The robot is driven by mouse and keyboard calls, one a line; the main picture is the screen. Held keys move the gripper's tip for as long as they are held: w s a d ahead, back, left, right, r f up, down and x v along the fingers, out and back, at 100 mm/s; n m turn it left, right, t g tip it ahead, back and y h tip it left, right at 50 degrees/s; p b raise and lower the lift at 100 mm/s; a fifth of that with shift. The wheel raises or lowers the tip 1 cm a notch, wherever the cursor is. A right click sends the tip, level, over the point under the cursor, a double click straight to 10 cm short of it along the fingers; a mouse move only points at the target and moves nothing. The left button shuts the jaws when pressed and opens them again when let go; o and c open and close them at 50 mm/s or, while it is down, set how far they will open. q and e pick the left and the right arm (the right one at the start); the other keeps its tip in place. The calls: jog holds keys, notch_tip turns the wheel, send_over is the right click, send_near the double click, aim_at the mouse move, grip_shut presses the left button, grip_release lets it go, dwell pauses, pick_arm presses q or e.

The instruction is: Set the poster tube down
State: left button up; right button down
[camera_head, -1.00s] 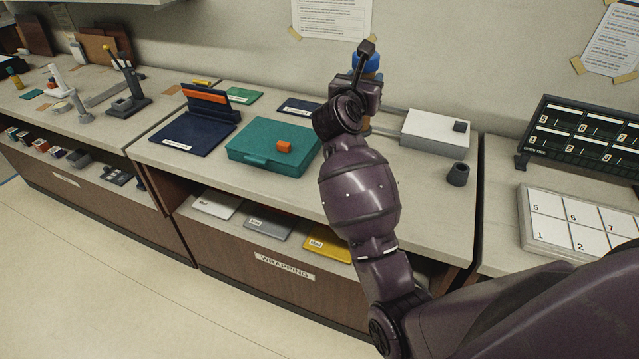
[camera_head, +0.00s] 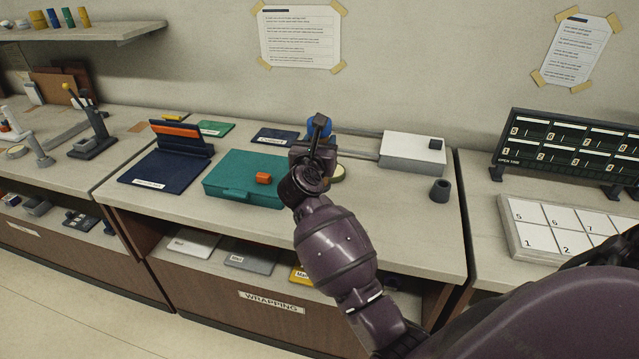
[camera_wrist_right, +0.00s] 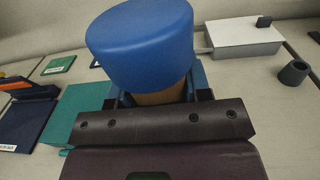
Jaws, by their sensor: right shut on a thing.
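The poster tube has a blue cap (camera_head: 313,126) and a brown body (camera_wrist_right: 160,97). My right gripper (camera_wrist_right: 158,92) is shut around the body just under the cap, which fills the upper middle of the wrist view. In the head view, my right gripper (camera_head: 316,148) is over the back of the wrapping counter, right of the teal case. My own wrist hides most of the tube there. The tube's lower end is hidden, so I cannot tell whether it touches the counter (camera_head: 400,215). My left gripper is in neither view.
A teal case (camera_head: 235,180) with an orange block (camera_head: 263,178) lies left of my right gripper. A small round cream-topped thing (camera_head: 338,173) is close to its right. A white box (camera_head: 412,152) and a dark cup (camera_head: 440,190) stand further right. The front right counter is clear.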

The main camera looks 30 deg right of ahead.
aim_at(327, 185)
notch_tip(327, 185, down, 6)
jog(key=shift+f+b, duration=0.1)
jog(key=shift+b, duration=0.35)
notch_tip(327, 185, down, 4)
jog(key=shift+f+b, duration=0.15)
jog(key=shift+b, duration=0.25)
jog(key=shift+f, duration=0.2)
jog(key=c, duration=0.6)
grip_release()
jog(key=shift+r, duration=0.1)
jog(key=shift+o, duration=0.2)
